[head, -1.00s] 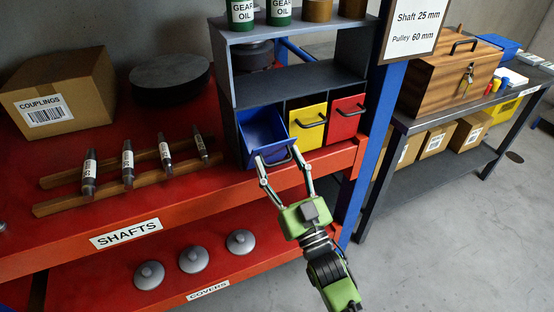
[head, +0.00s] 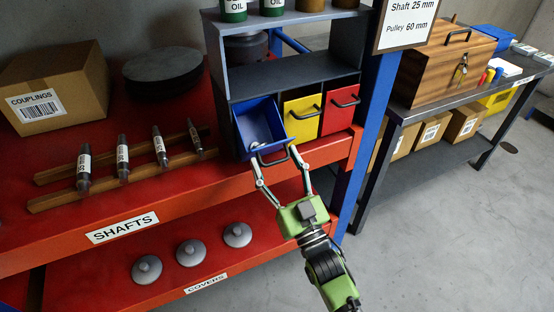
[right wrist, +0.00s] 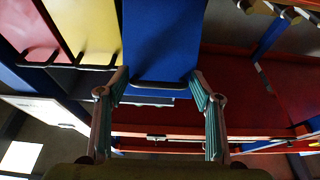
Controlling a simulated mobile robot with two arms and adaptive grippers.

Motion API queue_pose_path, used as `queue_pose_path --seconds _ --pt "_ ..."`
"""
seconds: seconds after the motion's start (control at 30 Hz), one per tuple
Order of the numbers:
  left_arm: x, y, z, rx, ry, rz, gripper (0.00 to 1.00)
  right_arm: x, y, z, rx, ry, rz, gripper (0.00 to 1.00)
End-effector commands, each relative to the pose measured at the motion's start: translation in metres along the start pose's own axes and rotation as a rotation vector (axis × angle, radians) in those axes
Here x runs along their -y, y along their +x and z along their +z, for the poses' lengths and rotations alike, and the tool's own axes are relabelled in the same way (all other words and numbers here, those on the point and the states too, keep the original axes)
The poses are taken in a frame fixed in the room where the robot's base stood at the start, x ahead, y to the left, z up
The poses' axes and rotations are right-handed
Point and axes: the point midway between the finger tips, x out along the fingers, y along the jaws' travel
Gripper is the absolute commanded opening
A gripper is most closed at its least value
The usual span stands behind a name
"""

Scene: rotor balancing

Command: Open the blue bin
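The blue bin (head: 262,127) is at the left of a row of three bins in the grey rack. It is tipped forward, its top open, and pale round items (head: 256,143) show inside. Its dark handle (head: 272,160) is at the front. My right gripper (head: 277,160) is open at the handle, one finger on each side of it. In the right wrist view the blue bin front (right wrist: 162,40) and its handle (right wrist: 158,87) lie between the spread fingers (right wrist: 158,100). I cannot tell whether the fingers touch the handle. My left gripper is not in view.
A yellow bin (head: 302,117) and a red bin (head: 341,108) sit closed to the right. The blue rack post (head: 367,130) stands to the right. Open floor lies at the lower right.

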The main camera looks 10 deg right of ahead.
Motion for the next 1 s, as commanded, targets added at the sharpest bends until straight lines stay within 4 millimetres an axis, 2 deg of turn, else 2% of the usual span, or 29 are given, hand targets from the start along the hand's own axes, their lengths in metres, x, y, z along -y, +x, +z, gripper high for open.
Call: queue_pose_path --seconds 0.37,0.47,0.57,0.8,1.0 --pt "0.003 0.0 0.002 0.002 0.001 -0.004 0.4 0.0 0.001 -0.003 -0.008 0.0 0.0 0.7" --pt "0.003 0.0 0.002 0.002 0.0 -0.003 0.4 0.0 -0.005 -0.003 -0.008 0.0 0.0 0.7" --pt "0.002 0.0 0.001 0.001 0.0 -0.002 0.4 0.0 -0.019 -0.002 -0.005 0.0 0.0 0.7" --pt "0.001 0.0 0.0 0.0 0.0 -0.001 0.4 0.0 -0.07 0.0 -0.001 0.001 -0.001 0.7" --pt "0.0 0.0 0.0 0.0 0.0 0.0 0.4 0.0 -0.104 0.0 -0.001 -0.001 -0.001 0.7"
